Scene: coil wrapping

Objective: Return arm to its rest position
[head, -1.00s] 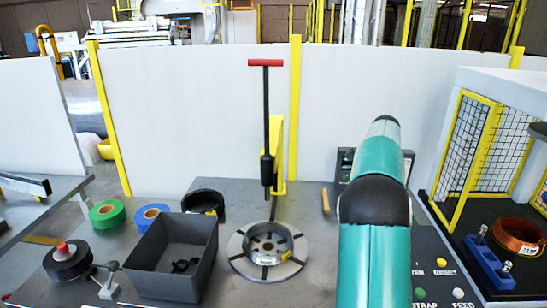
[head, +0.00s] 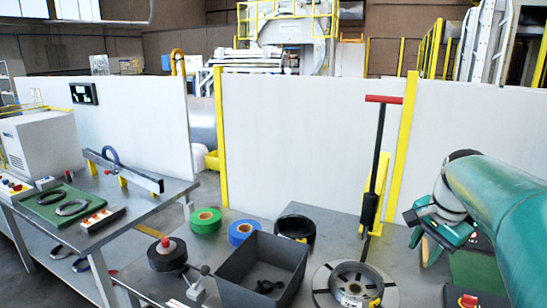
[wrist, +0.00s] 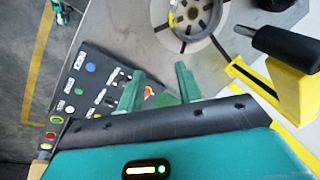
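My green arm comes in from the right of the head view, and my gripper (head: 422,248) hangs at its end, to the right of the red-handled lever. In the wrist view, the two green fingers of my gripper (wrist: 157,84) stand apart with nothing held between them. Beyond them lie the black button panel (wrist: 90,95) and the grey table top. My gripper is apart from the round slotted fixture (head: 322,285), which also shows at the top of the wrist view (wrist: 160,20).
The red-handled lever (head: 376,160) on its yellow stand rises left of my gripper. A dark grey bin (head: 262,272), a green tape roll (head: 206,221), a blue tape roll (head: 242,231) and a black ring (head: 296,228) are on the table. White panels (head: 310,140) stand behind.

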